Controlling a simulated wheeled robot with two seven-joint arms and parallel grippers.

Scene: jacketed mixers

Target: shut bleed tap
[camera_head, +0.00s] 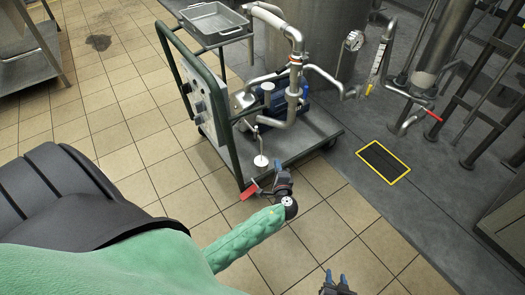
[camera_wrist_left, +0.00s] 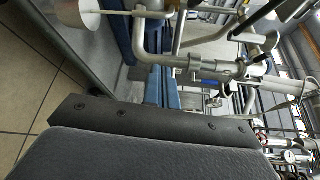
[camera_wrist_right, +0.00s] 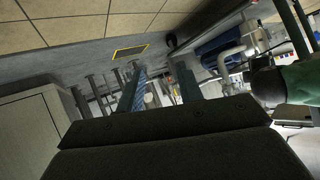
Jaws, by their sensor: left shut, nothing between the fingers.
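I cannot tell for certain which fitting is the bleed tap. A red lever (camera_head: 248,191) shows at the cart's near corner, just left of my left gripper (camera_head: 280,168). Another red handle (camera_head: 433,115) sits on the pipework at the right. A white disc on a thin rod (camera_head: 261,160) is just beyond my left gripper; it also shows in the left wrist view (camera_wrist_left: 88,12). My left gripper is shut and empty, in front of the pump cart's pipes. My right gripper (camera_head: 336,277) is open and empty, low over the floor at the bottom.
A wheeled pump cart (camera_head: 310,135) with a green frame, blue pump (camera_head: 270,97) and control box (camera_head: 200,100) stands ahead. A metal tray (camera_head: 213,20) tops it. A yellow-edged floor grate (camera_head: 383,161) lies to the right. Tiled floor is clear at left.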

